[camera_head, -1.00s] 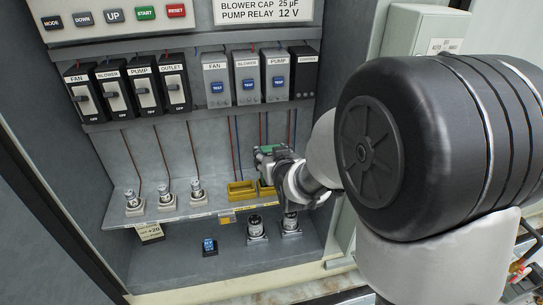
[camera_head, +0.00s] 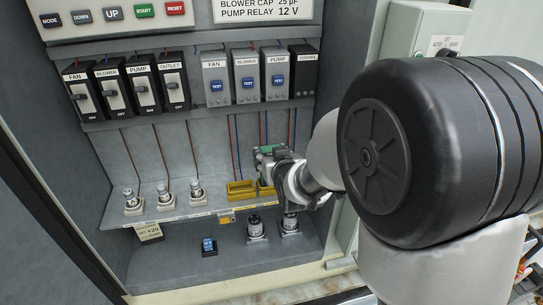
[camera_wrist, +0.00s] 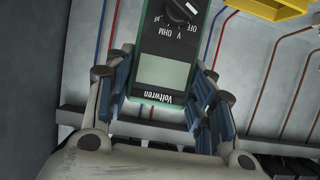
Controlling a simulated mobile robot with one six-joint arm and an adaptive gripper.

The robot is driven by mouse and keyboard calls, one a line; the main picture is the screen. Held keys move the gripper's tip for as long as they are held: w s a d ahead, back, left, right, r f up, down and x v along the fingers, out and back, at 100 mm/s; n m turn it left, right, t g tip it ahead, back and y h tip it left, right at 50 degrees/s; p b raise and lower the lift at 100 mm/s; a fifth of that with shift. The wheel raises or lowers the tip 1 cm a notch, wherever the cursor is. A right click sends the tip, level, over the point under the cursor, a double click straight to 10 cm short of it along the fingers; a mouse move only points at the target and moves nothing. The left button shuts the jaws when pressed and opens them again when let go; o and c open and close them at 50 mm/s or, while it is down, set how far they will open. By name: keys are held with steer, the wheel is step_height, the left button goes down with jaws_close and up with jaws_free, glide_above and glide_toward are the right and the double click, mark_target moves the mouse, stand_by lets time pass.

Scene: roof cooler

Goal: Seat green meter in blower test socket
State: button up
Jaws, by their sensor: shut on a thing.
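The green meter (camera_wrist: 170,55) has a grey screen, a dial marked OFF, V and OHM, and the name Voltwren; it appears upside down in the wrist view. My gripper (camera_wrist: 163,85) is shut on it, with blue pads at its two sides. In the head view the meter (camera_head: 266,151) shows small and partly hidden by my gripper (camera_head: 275,158), above the shelf and in front of the cabinet's back wall. A grey module labelled BLOWER (camera_head: 246,67) with a blue TEST square hangs above, between FAN and PUMP. I cannot tell whether the socket is there.
Black breakers (camera_head: 112,85) hang above left.

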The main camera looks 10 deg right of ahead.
steer(key=shift+f, duration=0.1)
steer(key=o, duration=1.4)
steer(key=shift+c, duration=0.2)
steer(key=shift+s, duration=0.15)
steer(key=s+f+g+b, duration=0.3)
steer(key=s+g+b, duration=0.1)
steer(key=s, duration=1.3)
steer(key=s+f+g+b, duration=0.4)
steer(key=s+b, duration=0.2)
steer(key=s, duration=1.2)
steer(key=shift+s+g, duration=0.3)
steer(key=shift+g, duration=0.1)
